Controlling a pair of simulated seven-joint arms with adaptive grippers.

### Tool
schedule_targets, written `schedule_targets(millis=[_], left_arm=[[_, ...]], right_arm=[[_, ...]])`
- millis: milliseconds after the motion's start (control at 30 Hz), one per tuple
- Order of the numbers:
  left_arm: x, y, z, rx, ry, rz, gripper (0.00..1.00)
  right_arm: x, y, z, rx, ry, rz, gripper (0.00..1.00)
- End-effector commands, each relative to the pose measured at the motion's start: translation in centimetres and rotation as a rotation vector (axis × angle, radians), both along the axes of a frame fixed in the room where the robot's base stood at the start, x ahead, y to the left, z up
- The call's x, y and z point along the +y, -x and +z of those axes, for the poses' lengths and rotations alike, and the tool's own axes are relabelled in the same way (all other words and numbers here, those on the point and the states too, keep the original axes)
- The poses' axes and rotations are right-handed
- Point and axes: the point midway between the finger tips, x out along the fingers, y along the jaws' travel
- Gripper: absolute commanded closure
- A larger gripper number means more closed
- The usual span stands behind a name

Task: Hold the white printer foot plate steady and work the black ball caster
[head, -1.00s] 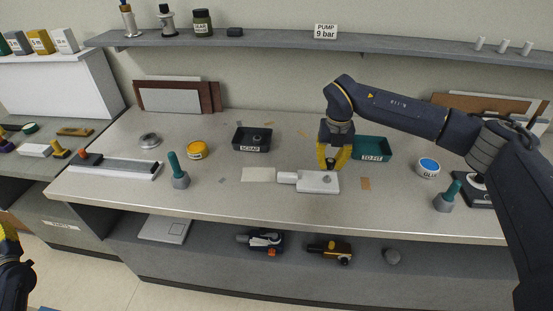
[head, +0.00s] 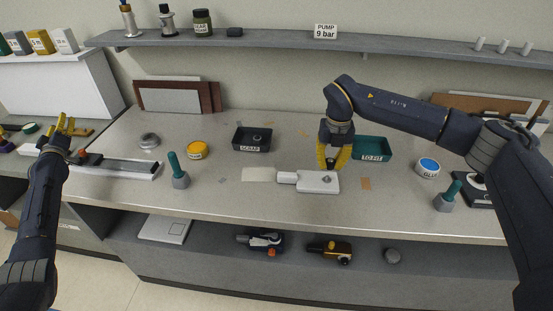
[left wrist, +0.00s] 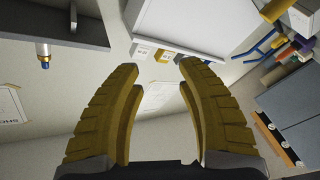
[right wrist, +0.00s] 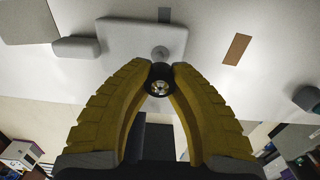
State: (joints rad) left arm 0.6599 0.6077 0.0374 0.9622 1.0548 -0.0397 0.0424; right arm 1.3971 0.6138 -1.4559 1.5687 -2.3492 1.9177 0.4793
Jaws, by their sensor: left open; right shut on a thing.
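The white printer foot plate (head: 310,183) lies flat on the bench, with a narrower tab (head: 287,177) at its left end and a grey round socket (head: 327,180) on top. It also shows in the right wrist view (right wrist: 125,40). My right gripper (head: 331,166) is above and behind the plate, shut on the black ball caster (right wrist: 159,80), whose shiny end shows between the fingertips. In the head view the caster is mostly hidden by the fingers. My left gripper (head: 64,124) is raised at the far left, open and empty, well away from the plate.
A black SCRAP tray (head: 240,149) and a green TO FIT tray (head: 372,156) stand behind the plate. A pale sheet (head: 258,174) lies left of it. Teal-handled tools (head: 178,172) (head: 447,197) stand on either side. The bench front around the plate is clear.

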Motion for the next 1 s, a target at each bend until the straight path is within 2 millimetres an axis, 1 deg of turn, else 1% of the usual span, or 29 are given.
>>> schedule_targets(millis=[33,67,100,167,200,267,300,367,400,467,500,567,600,633,667,700,767,800,867,900,967,1000], left_arm=[[-2.3,-1.3,-0.1,0.024,-0.001,-0.045,0.62],[-3.6,-1.9,-0.4,0.042,-0.005,-0.073,0.62],[-5.4,-2.8,-0.7,0.067,-0.006,-0.110,0.62],[-8.1,-3.9,-1.2,0.103,-0.014,-0.165,0.62],[-10.0,-4.6,-1.5,0.126,-0.020,-0.203,0.62],[-12.8,-5.5,-2.0,0.161,-0.031,-0.260,0.62],[-14.7,-6.1,-2.3,0.185,-0.040,-0.298,0.62],[-17.6,-6.8,-2.8,0.220,-0.053,-0.357,0.62],[-19.6,-7.2,-3.1,0.243,-0.064,-0.397,0.62],[-22.5,-7.6,-3.5,0.276,-0.082,-0.457,0.62],[-24.5,-7.9,-3.7,0.297,-0.094,-0.498,0.62],[-27.4,-8.1,-4.1,0.330,-0.117,-0.559,0.62],[-29.4,-8.2,-4.4,0.351,-0.131,-0.601,0.62],[-31.0,-8.2,-4.5,0.368,-0.145,-0.633,0.62],[-32.4,-8.2,-4.6,0.382,-0.158,-0.665,0.62],[-34.4,-8.1,-4.9,0.404,-0.177,-0.708,0.62],[-37.4,-7.9,-5.1,0.433,-0.209,-0.774,0.62],[-39.4,-7.7,-5.3,0.453,-0.232,-0.817,0.62],[-42.4,-7.2,-5.6,0.482,-0.269,-0.885,0.62],[-44.3,-6.8,-5.7,0.501,-0.296,-0.931,0.62],[-47.2,-6.1,-5.9,0.528,-0.340,-1.001,0.62],[-49.2,-5.5,-6.0,0.546,-0.370,-1.048,0.62]], right_arm=[[0.0,0.0,0.0,0.000,0.000,0.000,1.00],[0.0,0.0,0.0,0.000,0.000,0.000,1.00],[0.0,0.0,0.0,0.000,0.000,0.000,1.00],[0.0,0.0,0.0,0.000,0.000,0.000,1.00],[0.0,0.0,0.0,0.000,0.000,0.000,1.00],[0.0,0.0,0.0,0.000,0.000,0.000,1.00],[0.0,0.0,0.0,0.000,0.000,0.000,1.00],[0.0,0.0,0.0,0.000,0.000,0.000,1.00],[0.0,0.0,0.0,0.000,0.000,0.000,1.00],[0.0,0.0,0.0,0.000,0.000,0.000,1.00],[0.0,0.0,0.0,0.000,0.000,0.000,1.00],[0.0,0.0,0.0,0.000,0.000,0.000,1.00],[0.0,0.0,0.0,0.000,0.000,0.000,1.00],[0.0,0.0,0.0,0.000,0.000,0.000,1.00],[0.0,0.0,0.0,0.000,0.000,0.000,1.00],[0.0,0.0,0.0,0.000,0.000,0.000,1.00],[0.0,0.0,0.0,0.000,0.000,0.000,1.00],[0.0,0.0,0.0,0.000,0.000,0.000,1.00],[0.0,0.0,0.0,0.000,0.000,0.000,1.00],[0.0,0.0,0.0,0.000,0.000,0.000,1.00],[0.0,0.0,0.0,0.000,0.000,0.000,1.00],[0.0,0.0,0.0,0.000,0.000,0.000,1.00]])
